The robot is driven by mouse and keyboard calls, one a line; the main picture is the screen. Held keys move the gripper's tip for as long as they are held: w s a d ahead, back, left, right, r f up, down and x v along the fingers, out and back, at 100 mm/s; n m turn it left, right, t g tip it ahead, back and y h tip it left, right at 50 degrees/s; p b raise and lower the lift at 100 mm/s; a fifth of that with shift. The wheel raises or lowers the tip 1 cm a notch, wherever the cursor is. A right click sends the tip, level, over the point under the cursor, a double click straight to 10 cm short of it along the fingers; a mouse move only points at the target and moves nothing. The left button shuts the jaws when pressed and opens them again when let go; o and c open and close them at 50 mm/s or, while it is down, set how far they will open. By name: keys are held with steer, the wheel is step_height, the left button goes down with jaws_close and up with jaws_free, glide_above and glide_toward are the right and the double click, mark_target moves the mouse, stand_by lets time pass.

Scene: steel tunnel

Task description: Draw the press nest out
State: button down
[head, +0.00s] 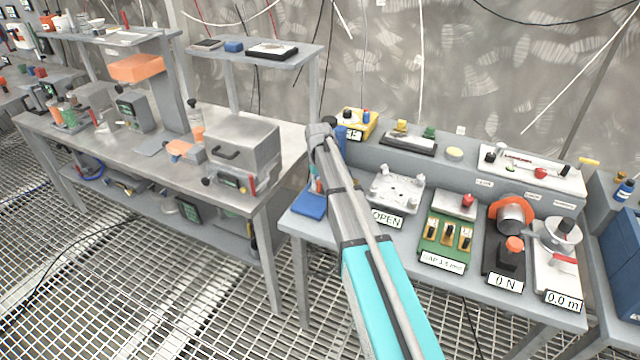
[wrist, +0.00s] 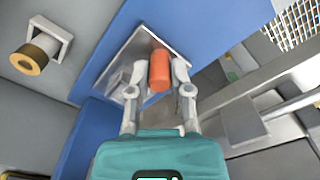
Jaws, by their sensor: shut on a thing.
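My gripper (wrist: 159,75) is closed around an orange-red cylindrical handle (wrist: 160,72) in the wrist view, one finger on each side. Behind the handle is a tilted shiny grey metal plate (wrist: 121,62), which looks like the front of the press nest. A blue surface (wrist: 215,22) lies around and beyond it. In the head view a blue plate (head: 308,205) sits at the left end of the right bench. There my arm reaches down to that end and hides most of the press, the handle and my gripper.
A brass-coloured round knob (wrist: 30,60) sticks out at the wrist view's left. The right bench holds a white fixture plate (head: 397,190) above an OPEN sign and a green board (head: 446,236). A grey box (head: 242,146) stands on the left bench, across a narrow gap.

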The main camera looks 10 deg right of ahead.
steer(key=s+a, duration=0.1)
steer(key=s, duration=0.1)
steer(key=s+a, duration=0.4)
steer(key=shift+s, duration=0.4)
steer(key=c, duration=0.5)
jaws_free()
steer(key=shift+c, duration=0.2)
steer(key=s+d+r+m+p, duration=0.1)
steer(key=s+d+r+p, duration=0.1)
steer(key=s, duration=0.9)
steer(key=s+d+r+p, duration=0.3)
steer(key=s, duration=0.8)
steer(key=shift+d+m, duration=0.3)
steer(key=shift+m, duration=0.1)
